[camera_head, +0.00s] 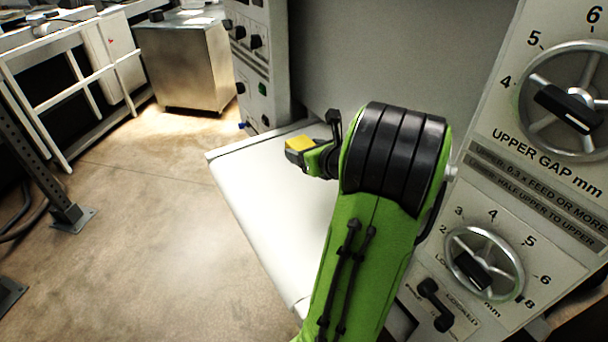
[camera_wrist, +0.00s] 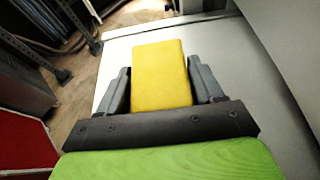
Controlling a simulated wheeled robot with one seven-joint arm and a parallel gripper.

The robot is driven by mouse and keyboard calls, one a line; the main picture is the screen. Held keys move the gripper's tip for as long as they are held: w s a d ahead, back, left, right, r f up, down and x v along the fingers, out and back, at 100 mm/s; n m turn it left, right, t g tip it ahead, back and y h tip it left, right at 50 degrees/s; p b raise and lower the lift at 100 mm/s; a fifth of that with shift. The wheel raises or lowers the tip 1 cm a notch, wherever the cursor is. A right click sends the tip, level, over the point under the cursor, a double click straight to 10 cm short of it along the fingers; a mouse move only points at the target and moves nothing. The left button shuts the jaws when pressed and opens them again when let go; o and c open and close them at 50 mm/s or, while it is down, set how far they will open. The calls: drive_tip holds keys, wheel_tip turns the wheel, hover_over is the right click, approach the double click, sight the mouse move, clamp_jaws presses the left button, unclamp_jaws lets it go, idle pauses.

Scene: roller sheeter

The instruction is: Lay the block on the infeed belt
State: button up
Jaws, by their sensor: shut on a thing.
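The yellow block (camera_wrist: 160,74) is between the two grey fingers of my gripper (camera_wrist: 160,85) in the wrist view, and the fingers are shut on it. In the head view the yellow block (camera_head: 299,143) shows at the end of my green arm, and my gripper (camera_head: 303,154) is partly hidden behind the arm's black joint. The white infeed belt (camera_head: 250,205) lies below and around the block in the head view. It also shows beyond the block in the wrist view (camera_wrist: 215,50). I cannot tell whether the block touches the belt.
A grey machine panel with an upper gap dial (camera_head: 566,98) and a lower dial (camera_head: 484,264) stands at the right. A control column (camera_head: 262,60) stands behind the belt. A steel cabinet (camera_head: 187,62) and white railing (camera_head: 75,80) are at the back left.

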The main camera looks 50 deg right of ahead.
sight(306, 189)
drive_tip(key=f+b, duration=0.1)
drive_tip(key=f, duration=0.2)
drive_tip(key=f+b, duration=0.2)
drive_tip(key=f, duration=0.1)
drive_tip(key=f+b, duration=0.1)
drive_tip(key=f, duration=0.3)
drive_tip(key=shift+w+d, duration=0.15)
drive_tip(key=shift+d, duration=0.1)
drive_tip(key=shift+f+b, duration=0.15)
drive_tip(key=shift+b, duration=0.15)
drive_tip(key=o, duration=1.2)
drive_tip(key=shift+o, duration=0.2)
